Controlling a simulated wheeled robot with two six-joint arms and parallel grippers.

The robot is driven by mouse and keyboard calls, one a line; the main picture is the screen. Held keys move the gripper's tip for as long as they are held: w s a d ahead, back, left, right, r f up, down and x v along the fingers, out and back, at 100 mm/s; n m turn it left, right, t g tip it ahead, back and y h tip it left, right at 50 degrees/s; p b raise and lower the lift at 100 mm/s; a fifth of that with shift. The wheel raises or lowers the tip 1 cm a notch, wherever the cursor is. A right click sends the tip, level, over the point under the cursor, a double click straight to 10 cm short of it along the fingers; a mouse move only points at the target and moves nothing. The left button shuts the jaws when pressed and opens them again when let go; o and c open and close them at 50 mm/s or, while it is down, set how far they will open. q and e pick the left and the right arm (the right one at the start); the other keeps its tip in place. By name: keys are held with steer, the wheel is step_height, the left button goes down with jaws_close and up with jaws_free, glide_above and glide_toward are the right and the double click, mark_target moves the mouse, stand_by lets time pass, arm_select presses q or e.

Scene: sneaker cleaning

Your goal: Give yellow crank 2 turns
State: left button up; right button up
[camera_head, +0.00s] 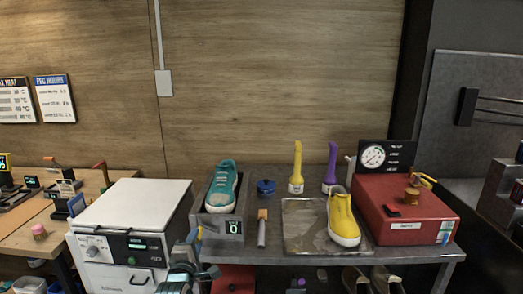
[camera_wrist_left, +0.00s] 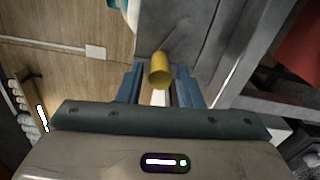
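The yellow crank knob (camera_wrist_left: 160,70) shows in the left wrist view as a short yellow cylinder beside a grey box (camera_wrist_left: 190,28). In the head view, this grey box (camera_head: 217,226) holds a teal sneaker (camera_head: 222,186), and only a small bit of yellow shows at its left side. My left gripper (camera_head: 194,245) is at that side. In the left wrist view its blue fingers (camera_wrist_left: 160,88) are apart, with the knob between or just beyond their tips. Gaps show beside the knob; I see no firm grip. My right gripper is not in view.
A white machine (camera_head: 133,205) stands close left of my left gripper. On the grey table are a wooden-handled brush (camera_head: 262,228), a blue pot (camera_head: 266,188), a tray (camera_head: 302,222) with a yellow shoe (camera_head: 342,220), and a red box (camera_head: 405,215) with a yellow lever.

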arm_select(q)
steer(key=c, duration=0.4)
steer(key=shift+o, duration=0.3)
steer(key=shift+r, duration=0.1)
steer(key=shift+d+r+p, duration=0.45)
steer(key=shift+r+p, duration=0.2)
steer(key=shift+p, duration=0.15)
steer(key=shift+d, duration=0.1)
steer(key=shift+r, duration=0.1)
steer(key=shift+d+r+p, duration=0.4)
steer(key=shift+d+p, duration=0.25)
steer(key=shift+d, duration=0.05)
